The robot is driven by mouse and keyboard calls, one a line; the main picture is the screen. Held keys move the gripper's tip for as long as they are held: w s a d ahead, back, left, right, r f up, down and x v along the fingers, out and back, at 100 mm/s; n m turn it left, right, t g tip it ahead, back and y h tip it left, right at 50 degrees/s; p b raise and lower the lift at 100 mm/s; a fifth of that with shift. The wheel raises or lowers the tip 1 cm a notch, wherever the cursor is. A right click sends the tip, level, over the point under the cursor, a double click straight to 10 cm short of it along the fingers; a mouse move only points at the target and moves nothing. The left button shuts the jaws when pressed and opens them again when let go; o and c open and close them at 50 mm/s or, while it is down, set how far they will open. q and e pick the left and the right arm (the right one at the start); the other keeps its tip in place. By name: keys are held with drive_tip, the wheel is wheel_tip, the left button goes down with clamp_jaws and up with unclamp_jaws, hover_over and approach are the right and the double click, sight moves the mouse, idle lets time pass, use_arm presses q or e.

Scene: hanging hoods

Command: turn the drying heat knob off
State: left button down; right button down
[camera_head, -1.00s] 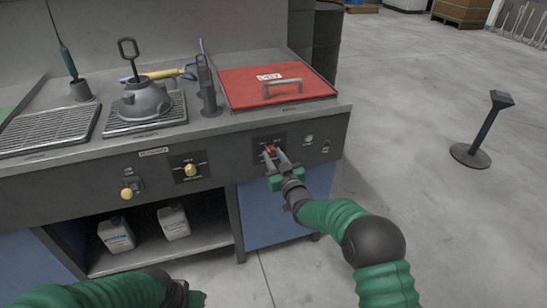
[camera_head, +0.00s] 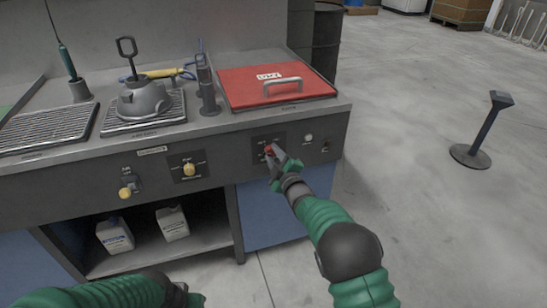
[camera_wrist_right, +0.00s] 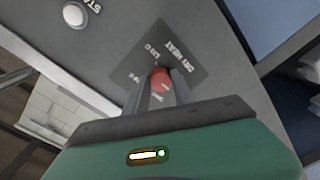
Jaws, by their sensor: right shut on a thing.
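The drying heat knob (camera_head: 268,150) is red and sits on a dark plate on the front panel, below the red lid. My right gripper (camera_head: 273,157) is at this knob, with its fingers shut on it. In the right wrist view the red knob (camera_wrist_right: 160,79) sits between the two grey fingertips (camera_wrist_right: 160,88), and the plate beside it reads "DRY HEAT". The fingers hide part of the knob and some lettering, so I cannot read its setting. My left arm shows at the bottom left; its gripper (camera_head: 185,297) is partly cut off by the frame edge.
A red lid (camera_head: 270,84) with a metal handle lies on the bench above the panel. Yellow knobs (camera_head: 190,169) are further left. A white button (camera_head: 309,138) is right of the knob. Two white jugs (camera_head: 172,223) stand on the shelf below. A post (camera_head: 480,135) stands on open floor.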

drive_tip(key=n, duration=0.1)
drive_tip(key=n+b, duration=0.1)
drive_tip(key=n, duration=0.3)
drive_tip(key=shift+f+h, duration=0.3)
drive_tip(key=shift+f, duration=0.1)
drive_tip(key=shift+n, duration=0.3)
drive_tip(key=c, duration=1.2)
unclamp_jaws()
drive_tip(key=shift+o, duration=0.6)
drive_tip(key=shift+r, duration=0.15)
drive_tip(key=shift+s+d+r, duration=0.15)
drive_tip(key=shift+s+r, duration=0.1)
drive_tip(key=shift+s, duration=0.2)
drive_tip(key=p+v, duration=0.4)
drive_tip(key=v, duration=1.1)
drive_tip(key=shift+s+d+f, duration=0.15)
drive_tip(key=shift+s+f, duration=0.05)
drive_tip(key=shift+s, duration=0.2)
